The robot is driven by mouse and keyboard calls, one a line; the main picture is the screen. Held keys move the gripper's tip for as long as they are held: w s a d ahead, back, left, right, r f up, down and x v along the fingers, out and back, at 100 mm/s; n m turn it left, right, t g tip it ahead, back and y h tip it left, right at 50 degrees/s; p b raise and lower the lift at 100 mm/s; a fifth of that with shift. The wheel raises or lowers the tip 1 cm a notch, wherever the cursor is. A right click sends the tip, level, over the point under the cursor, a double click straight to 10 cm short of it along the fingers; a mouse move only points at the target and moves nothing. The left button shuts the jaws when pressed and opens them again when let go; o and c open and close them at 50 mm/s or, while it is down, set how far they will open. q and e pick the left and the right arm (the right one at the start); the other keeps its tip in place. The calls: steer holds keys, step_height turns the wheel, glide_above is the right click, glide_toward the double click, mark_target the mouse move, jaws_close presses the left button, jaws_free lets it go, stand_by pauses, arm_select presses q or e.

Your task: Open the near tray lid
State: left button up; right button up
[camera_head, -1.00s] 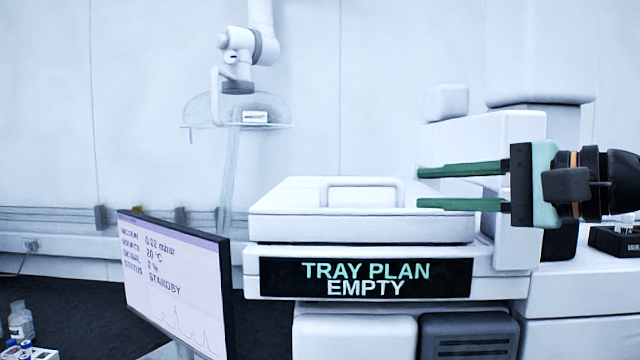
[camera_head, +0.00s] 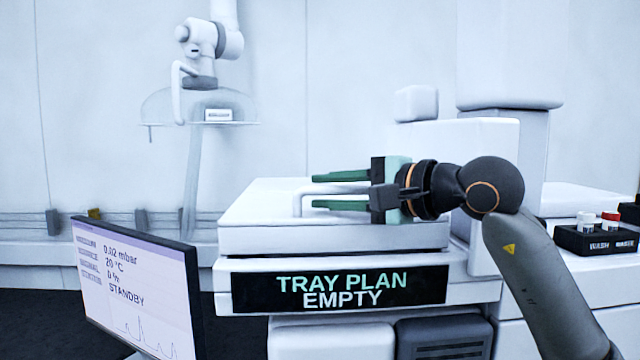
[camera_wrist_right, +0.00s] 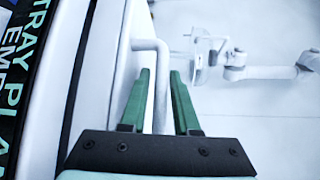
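The near tray lid (camera_head: 240,212) is a white flat box top, lying closed above a dark label reading "TRAY PLAN EMPTY" (camera_head: 340,290). Its white bar handle (camera_head: 297,203) rises from the top and is partly hidden behind my right gripper (camera_head: 340,190). The right gripper's green fingers point left across the handle. In the right wrist view the handle (camera_wrist_right: 160,75) runs between the two open fingers (camera_wrist_right: 160,95), with gaps visible. My left gripper is not in view.
A tilted monitor (camera_head: 135,290) stands at front left. A black vial rack (camera_head: 597,242) is on the bench at right. A tall white instrument block (camera_head: 490,150) stands behind the lid. A white jointed arm with a clear hood (camera_head: 200,105) is at the back left.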

steer(key=shift+x, duration=0.8)
steer(key=shift+c, duration=0.3)
jaws_close()
stand_by(0.6)
